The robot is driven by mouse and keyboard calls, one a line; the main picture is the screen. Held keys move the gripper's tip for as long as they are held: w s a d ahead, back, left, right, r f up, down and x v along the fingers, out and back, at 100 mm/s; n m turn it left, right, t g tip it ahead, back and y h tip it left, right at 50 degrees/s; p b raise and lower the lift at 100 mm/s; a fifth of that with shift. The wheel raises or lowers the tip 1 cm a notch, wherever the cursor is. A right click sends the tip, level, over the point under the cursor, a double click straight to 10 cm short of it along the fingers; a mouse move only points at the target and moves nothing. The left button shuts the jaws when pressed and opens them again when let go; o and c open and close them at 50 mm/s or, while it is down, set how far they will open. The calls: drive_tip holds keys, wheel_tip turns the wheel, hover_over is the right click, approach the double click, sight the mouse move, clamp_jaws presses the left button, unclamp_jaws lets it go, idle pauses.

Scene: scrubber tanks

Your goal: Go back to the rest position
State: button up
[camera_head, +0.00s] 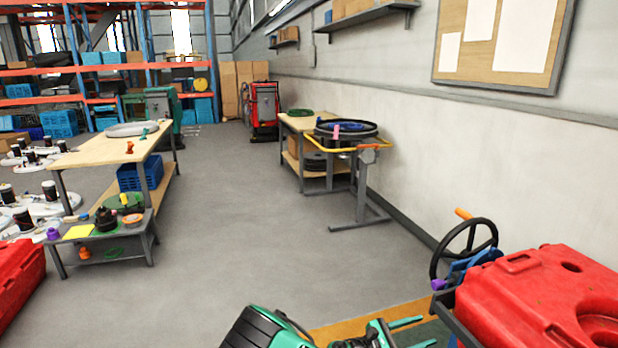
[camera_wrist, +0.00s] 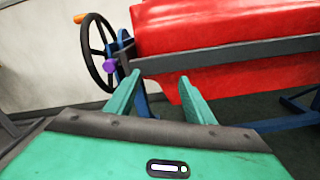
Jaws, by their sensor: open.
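My gripper (camera_head: 408,332) shows at the bottom of the head view, its green fingers pointing right, apart and with nothing between them. In the wrist view my gripper (camera_wrist: 158,95) is also open and empty. Its fingers point toward a red tank (camera_wrist: 225,28) on a dark rail with blue supports. The red tank (camera_head: 545,295) fills the lower right of the head view. A black handwheel (camera_head: 463,250) with an orange handle and a purple knob stands at its left end. Whether the fingertips touch anything is hard to tell, but a gap seems to show.
A wooden workbench (camera_head: 105,148) and a low grey bench (camera_head: 105,238) stand at left, with another red tank (camera_head: 18,275) in front.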

drive_tip(key=s+d+r+m+g+y, duration=0.5)
drive_tip(key=s+d+r+m, duration=0.1)
drive_tip(key=s+r+m, duration=0.2)
drive_tip(key=s+d+r+m+g+y, duration=0.4)
drive_tip(key=s+d+r+m+y, duration=0.2)
drive_tip(key=s+r+m, duration=0.25)
drive_tip(key=s+a+r+m+t+y, duration=0.1)
drive_tip(key=s+r+m+t+y, duration=0.1)
drive_tip(key=s+r, duration=0.4)
drive_tip(key=s+a+r+m+t+y, duration=0.1)
drive_tip(key=s+r+m+y, duration=0.3)
drive_tip(key=s, duration=0.9)
wheel_tip(320, 180, up, 3)
drive_tip(key=shift+s+a+m+t, duration=0.15)
drive_tip(key=shift+a+m+t, duration=0.25)
drive_tip(key=shift+a+m, duration=0.4)
drive_tip(key=shift+d, duration=0.15)
drive_tip(key=shift+w+f, duration=0.25)
drive_tip(key=shift+w, duration=0.4)
